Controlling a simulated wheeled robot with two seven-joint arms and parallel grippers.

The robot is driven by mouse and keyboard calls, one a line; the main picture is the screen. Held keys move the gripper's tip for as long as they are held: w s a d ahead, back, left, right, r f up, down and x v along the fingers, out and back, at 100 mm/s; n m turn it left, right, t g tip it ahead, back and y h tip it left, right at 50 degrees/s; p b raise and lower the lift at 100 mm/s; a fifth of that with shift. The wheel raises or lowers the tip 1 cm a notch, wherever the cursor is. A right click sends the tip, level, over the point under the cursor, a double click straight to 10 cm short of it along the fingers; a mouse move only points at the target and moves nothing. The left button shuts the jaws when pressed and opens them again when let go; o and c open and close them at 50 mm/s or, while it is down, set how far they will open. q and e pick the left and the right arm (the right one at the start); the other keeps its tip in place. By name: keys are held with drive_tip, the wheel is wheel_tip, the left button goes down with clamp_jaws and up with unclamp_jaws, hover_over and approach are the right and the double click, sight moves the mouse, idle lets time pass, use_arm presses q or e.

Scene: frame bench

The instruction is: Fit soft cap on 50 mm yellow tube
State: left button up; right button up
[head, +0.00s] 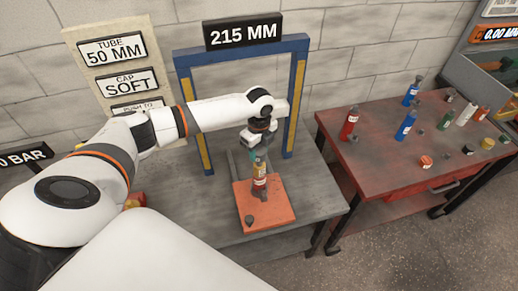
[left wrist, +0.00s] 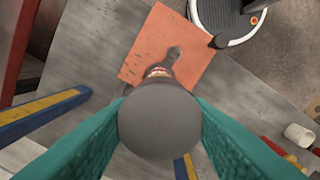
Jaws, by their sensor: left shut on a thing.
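My left gripper (head: 258,155) is over the orange pad, shut on a dark grey round cap. In the left wrist view the cap (left wrist: 160,121) is between the teal fingers (left wrist: 160,125). A small dark piece (head: 249,220) lies on the orange pad (head: 279,212). My right gripper is not in view.
A blue and yellow frame (head: 186,110) marked 215 MM stands behind the pad on the grey bench (head: 320,203). A sign board (head: 88,62) reads tube 50 mm, cap soft. The red table (head: 374,174) at right holds several bottles and loose caps.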

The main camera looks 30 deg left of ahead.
sight(259, 152)
use_arm(q)
drive_tip(key=shift+f+b, duration=0.95)
drive_tip(key=shift+f, duration=0.95)
drive_tip(key=o, duration=1.1)
drive_tip(key=shift+o, duration=0.2)
wheel_tip(259, 152, up, 11)
drive_tip(key=shift+w+f+b, duration=0.1)
drive_tip(key=shift+f+b, duration=0.05)
drive_tip(key=shift+b, duration=1.1)
drive_tip(key=shift+r, duration=0.65)
